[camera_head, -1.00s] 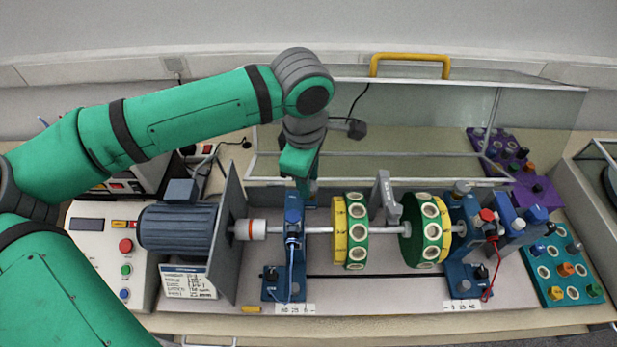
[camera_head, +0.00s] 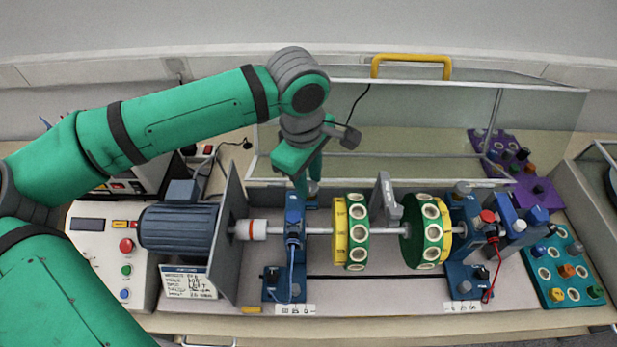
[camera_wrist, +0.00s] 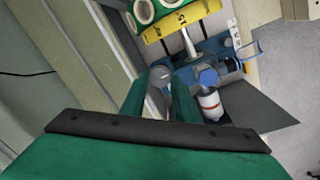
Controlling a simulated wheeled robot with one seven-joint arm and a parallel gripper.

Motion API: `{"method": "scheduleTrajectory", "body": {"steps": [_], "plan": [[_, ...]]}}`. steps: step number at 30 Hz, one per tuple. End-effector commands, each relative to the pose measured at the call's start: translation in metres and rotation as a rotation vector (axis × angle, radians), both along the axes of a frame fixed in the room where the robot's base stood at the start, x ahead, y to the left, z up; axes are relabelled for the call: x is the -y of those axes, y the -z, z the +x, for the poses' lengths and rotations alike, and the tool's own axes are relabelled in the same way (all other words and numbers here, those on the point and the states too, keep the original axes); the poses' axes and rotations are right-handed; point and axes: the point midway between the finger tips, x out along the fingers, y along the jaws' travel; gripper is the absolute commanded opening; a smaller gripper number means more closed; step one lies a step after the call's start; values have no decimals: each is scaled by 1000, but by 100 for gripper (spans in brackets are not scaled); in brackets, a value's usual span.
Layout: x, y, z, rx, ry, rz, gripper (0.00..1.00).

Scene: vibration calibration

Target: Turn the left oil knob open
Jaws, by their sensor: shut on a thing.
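The left oil knob is a grey round knob (camera_head: 312,187) at the back of the left blue bearing block (camera_head: 293,212). In the wrist view the knob (camera_wrist: 160,77) shows between the tips of my green fingers. My gripper (camera_head: 303,182) reaches down from behind the block and is shut on the knob; in the wrist view its fingers (camera_wrist: 161,88) flank it. The fingers partly hide the knob in the head view, so its exact turn angle cannot be told.
The shaft with two green-yellow discs (camera_head: 351,231) runs to the right bearing block (camera_head: 463,225). A blue motor (camera_head: 178,228) and grey upright plate (camera_head: 229,240) stand left. A clear cover with a yellow handle (camera_head: 411,58) is raised behind.

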Motion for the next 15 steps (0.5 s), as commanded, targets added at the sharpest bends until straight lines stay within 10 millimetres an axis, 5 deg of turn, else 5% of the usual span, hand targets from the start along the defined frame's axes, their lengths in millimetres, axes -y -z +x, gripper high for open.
{"method": "scheduleTrajectory", "body": {"steps": [1, 2, 4, 15], "plan": [[0, -1, 0, 2, 1, 0, 5], [0, -1, 0, 2, 1, 0, 33], [0, -1, 0, 1, 1, 0, 46], [0, -5, 0, 1, 0, 0, 46]]}}
